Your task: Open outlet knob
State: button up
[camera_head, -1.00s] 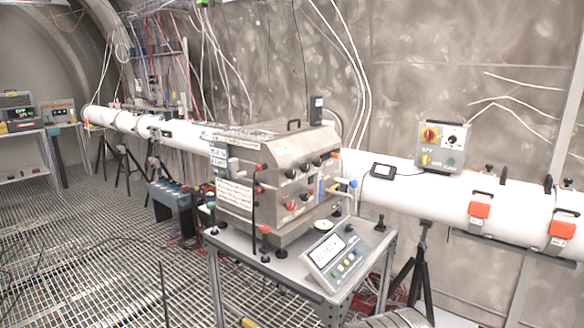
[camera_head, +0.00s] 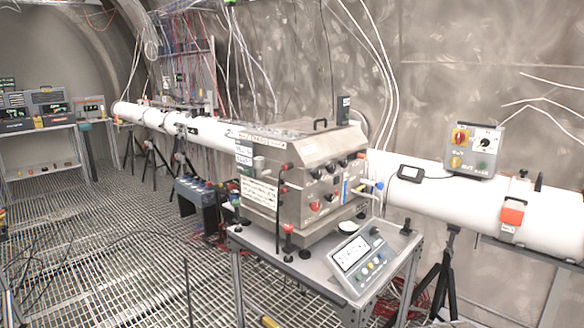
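A steel box (camera_head: 300,170) with several small knobs stands on a metal cart (camera_head: 285,262). Black knobs (camera_head: 314,173) run along its upper front edge. A red knob (camera_head: 314,206) and a black knob (camera_head: 330,197) are lower on the front. Red and black knobs also show on its left side. I cannot tell which one is the outlet knob, and labels are too small to read. My gripper is not in view.
A sloped control panel (camera_head: 358,258) sits on the cart's front right. A long white pipe (camera_head: 455,195) runs behind the box, on black tripods (camera_head: 446,275). A shelf with devices (camera_head: 40,128) stands far left. The grated floor (camera_head: 120,240) left of the cart is mostly clear.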

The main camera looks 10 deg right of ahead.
aim_at(330, 168)
jog(key=k, duration=0.5)
jog(key=z, duration=1.35)
jog(key=i, duration=1.8)
